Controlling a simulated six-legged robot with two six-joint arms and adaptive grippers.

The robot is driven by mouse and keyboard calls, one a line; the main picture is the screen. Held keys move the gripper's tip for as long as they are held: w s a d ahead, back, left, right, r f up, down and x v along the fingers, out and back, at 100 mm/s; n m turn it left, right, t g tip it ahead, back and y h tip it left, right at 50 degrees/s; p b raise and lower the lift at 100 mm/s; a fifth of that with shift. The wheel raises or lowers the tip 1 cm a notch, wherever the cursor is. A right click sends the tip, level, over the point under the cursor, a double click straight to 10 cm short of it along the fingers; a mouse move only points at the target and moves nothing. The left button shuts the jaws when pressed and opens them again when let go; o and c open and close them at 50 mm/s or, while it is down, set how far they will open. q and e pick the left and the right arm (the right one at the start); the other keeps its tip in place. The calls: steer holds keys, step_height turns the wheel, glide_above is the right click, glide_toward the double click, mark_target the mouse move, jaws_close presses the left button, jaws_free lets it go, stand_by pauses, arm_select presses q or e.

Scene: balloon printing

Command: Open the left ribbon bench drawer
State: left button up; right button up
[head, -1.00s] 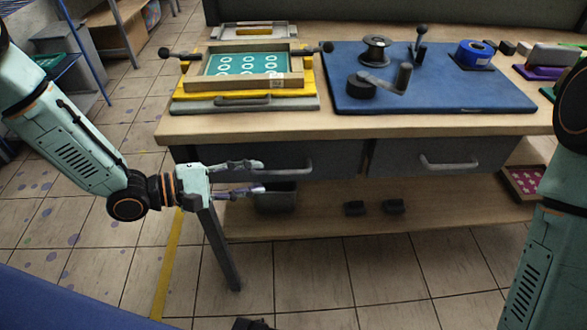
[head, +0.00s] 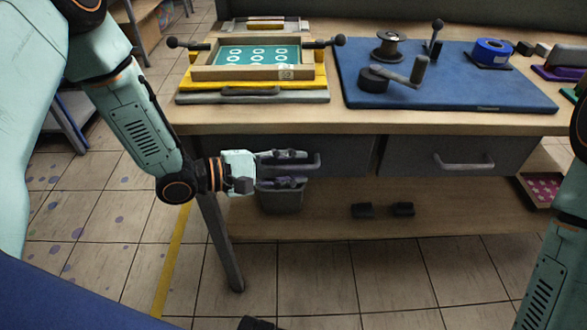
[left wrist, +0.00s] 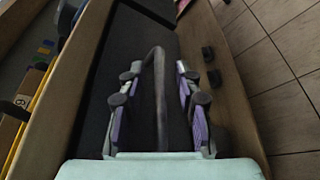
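The left drawer (head: 346,150) of the ribbon bench (head: 300,119) has a dark grey front and looks shut, level with the right drawer. Its grey bar handle (head: 318,162) is partly covered by my left gripper (head: 300,168) in the head view. In the left wrist view, the handle (left wrist: 160,95) runs lengthwise between the two spread fingers of the left gripper (left wrist: 157,72), with a gap on either side. The left gripper is open around the handle. My right gripper is out of view; only part of the right arm shows at the right edge.
The right drawer (head: 470,157) has its own handle. A grey bin (head: 281,200) and two small black blocks stand on the lower shelf (head: 330,222). A printing frame (head: 205,73) and a blue mat (head: 455,91) lie on top. A bench leg (head: 220,245) stands below my left gripper.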

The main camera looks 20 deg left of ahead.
arm_select(q)
steer(key=shift+w+d, duration=0.2)
steer(key=shift+d, duration=0.05)
steer(key=shift+s, duration=0.1)
steer(key=shift+c, duration=0.6)
jaws_close()
